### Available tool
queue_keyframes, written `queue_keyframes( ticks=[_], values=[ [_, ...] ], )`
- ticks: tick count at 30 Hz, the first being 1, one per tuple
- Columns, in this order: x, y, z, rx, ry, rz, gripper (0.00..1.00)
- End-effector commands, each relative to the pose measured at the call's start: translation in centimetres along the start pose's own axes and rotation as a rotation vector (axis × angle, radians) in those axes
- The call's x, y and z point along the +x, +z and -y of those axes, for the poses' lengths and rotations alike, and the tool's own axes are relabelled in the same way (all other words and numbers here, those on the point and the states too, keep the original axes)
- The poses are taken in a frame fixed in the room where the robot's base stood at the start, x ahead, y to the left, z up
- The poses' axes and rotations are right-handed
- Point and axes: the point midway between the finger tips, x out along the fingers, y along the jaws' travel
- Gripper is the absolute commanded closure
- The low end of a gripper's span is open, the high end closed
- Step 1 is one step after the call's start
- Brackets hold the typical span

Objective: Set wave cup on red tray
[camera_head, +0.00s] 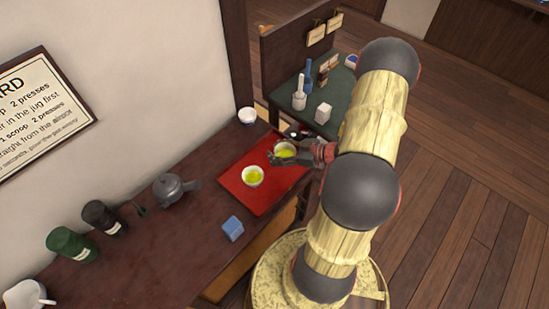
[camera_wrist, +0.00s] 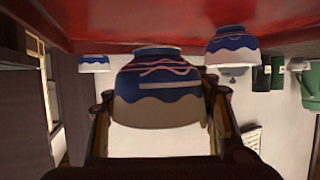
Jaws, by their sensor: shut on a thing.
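The wave cup (camera_wrist: 160,85) is white and blue with wavy red and white lines. My gripper (camera_wrist: 160,108) is shut on it, one finger on each side, in the upside-down wrist view. In the head view the cup (camera_head: 284,150) holds yellow-green tea and is over the far right part of the red tray (camera_head: 237,186). It looks upright, with its foot at or very close to the tray; I cannot tell if they touch. A second, similar cup (camera_head: 252,176) of tea stands on the tray to its left and nearer; it also shows in the wrist view (camera_wrist: 232,45).
A white and blue bowl or cup (camera_head: 247,116) stands behind the tray. A grey teapot (camera_head: 172,188), dark canister (camera_head: 101,216), green canister (camera_head: 70,243) and blue block (camera_head: 232,228) are on the dark counter (camera_head: 165,250). The tray's near part is clear.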

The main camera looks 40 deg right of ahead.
Motion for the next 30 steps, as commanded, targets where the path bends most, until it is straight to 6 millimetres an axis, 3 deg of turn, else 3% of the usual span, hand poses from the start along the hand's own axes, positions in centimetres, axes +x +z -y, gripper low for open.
queue_keyframes(
  ticks=[5, 13, 26, 27, 30],
  values=[
    [0.5, 0.6, -0.6, -0.002, 0.000, 0.000, 0.81],
    [1.9, 3.8, -1.0, 0.000, 0.001, 0.000, 0.81],
    [2.0, 4.0, -1.0, -0.001, 0.001, 0.000, 0.81],
    [1.9, 4.0, -1.0, -0.001, 0.001, 0.000, 0.49],
    [1.9, 4.0, -1.0, -0.001, 0.001, 0.000, 0.43]
  ],
)
